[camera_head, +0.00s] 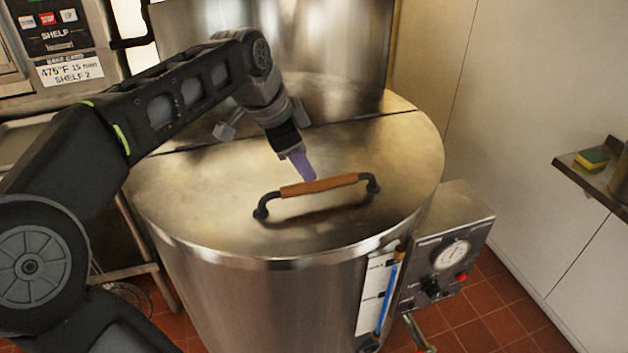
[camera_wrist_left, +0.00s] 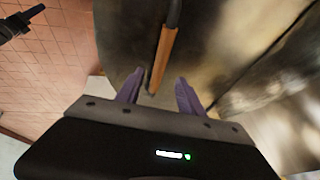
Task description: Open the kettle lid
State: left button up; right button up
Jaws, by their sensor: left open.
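The kettle (camera_head: 215,300) is a large round steel vessel with its flat lid (camera_head: 200,210) lying shut on top. The lid handle (camera_head: 318,186) is a wooden bar on two black brackets near the lid's front. My left gripper (camera_head: 306,176) is just behind the handle, above the lid, with its purple fingers pointing down. In the left wrist view, the fingers (camera_wrist_left: 158,92) are apart, and the wooden handle (camera_wrist_left: 163,58) runs lengthwise ahead of the gap between them. I cannot tell whether they touch the handle. My right gripper is not in view.
A control box (camera_head: 447,250) with a gauge sticks out at the kettle's right front. A wall shelf (camera_head: 590,178) with a sponge (camera_head: 592,159) is at the right. An oven panel (camera_head: 60,35) stands at the back left. Red floor tiles show between.

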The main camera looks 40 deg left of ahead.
aim_at(315, 182)
pick_arm(q)
jog(key=shift+f, duration=0.1)
jog(key=x, duration=0.7)
jog(key=shift+w+f, duration=0.15)
jog(key=shift+f, duration=0.2)
jog(key=shift+c, duration=0.6)
grip_shut()
dwell(0.5)
